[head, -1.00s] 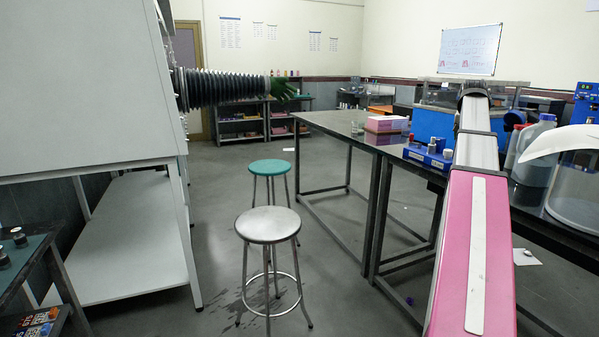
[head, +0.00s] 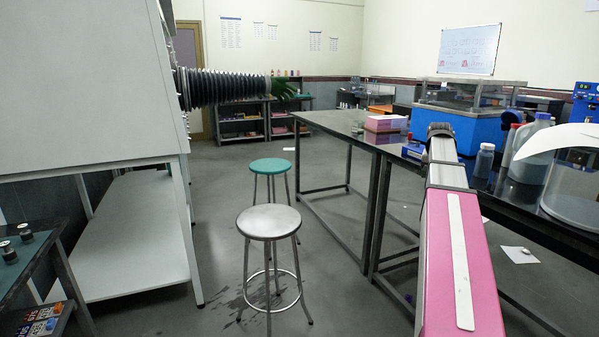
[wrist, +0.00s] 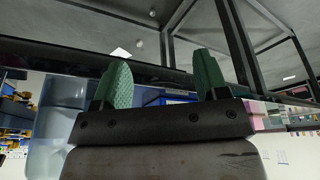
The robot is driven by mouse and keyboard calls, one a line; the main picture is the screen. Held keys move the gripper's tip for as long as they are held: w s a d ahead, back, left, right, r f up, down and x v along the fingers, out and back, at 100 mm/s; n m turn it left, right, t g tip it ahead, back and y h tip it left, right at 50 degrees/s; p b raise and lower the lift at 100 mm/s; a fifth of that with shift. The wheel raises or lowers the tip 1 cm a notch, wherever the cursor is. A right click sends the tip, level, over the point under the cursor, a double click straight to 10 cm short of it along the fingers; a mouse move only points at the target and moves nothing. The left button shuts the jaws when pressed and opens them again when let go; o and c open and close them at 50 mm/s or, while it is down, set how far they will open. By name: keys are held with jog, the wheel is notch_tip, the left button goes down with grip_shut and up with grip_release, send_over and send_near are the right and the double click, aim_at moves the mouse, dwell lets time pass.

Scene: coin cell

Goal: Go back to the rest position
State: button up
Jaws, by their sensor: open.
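My gripper (wrist: 163,72) shows in the wrist view with its two green fingers spread apart and nothing between them. In the head view my pink and white arm reaches out over the dark bench (head: 334,122) on the right, and the fingers are hidden behind it. In the wrist view, which looks upside down, the bench edge runs across behind the fingers. A clear bottle (wrist: 58,125) is to the left of the gripper and a pink box (wrist: 252,108) to the right.
On the bench, the pink box (head: 386,123) stands left of my arm; bottles (head: 484,161) and a clear dome (head: 575,190) stand right. A blue tank (head: 462,132) is behind. Two stools (head: 268,222) (head: 270,166) and a glovebox (head: 80,95) are left. Floor between is open.

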jog(key=s+a+f+n+g, duration=0.1)
jog(key=s+a+f+n, duration=0.1)
jog(key=s+a+f, duration=0.5)
jog(key=s+a+f+n+g+y, duration=0.1)
jog(key=s+a+f+n, duration=0.1)
jog(key=s+a+f, duration=0.6)
jog(key=s+a+f+n+y, duration=0.1)
jog(key=s+a+f, duration=0.6)
jog(key=a+f, duration=0.9)
notch_tip(320, 180, down, 5)
jog(key=shift+s+a+r+n+g, duration=0.15)
jog(key=shift+a+n+g, duration=0.1)
jog(key=shift+n+g, duration=0.25)
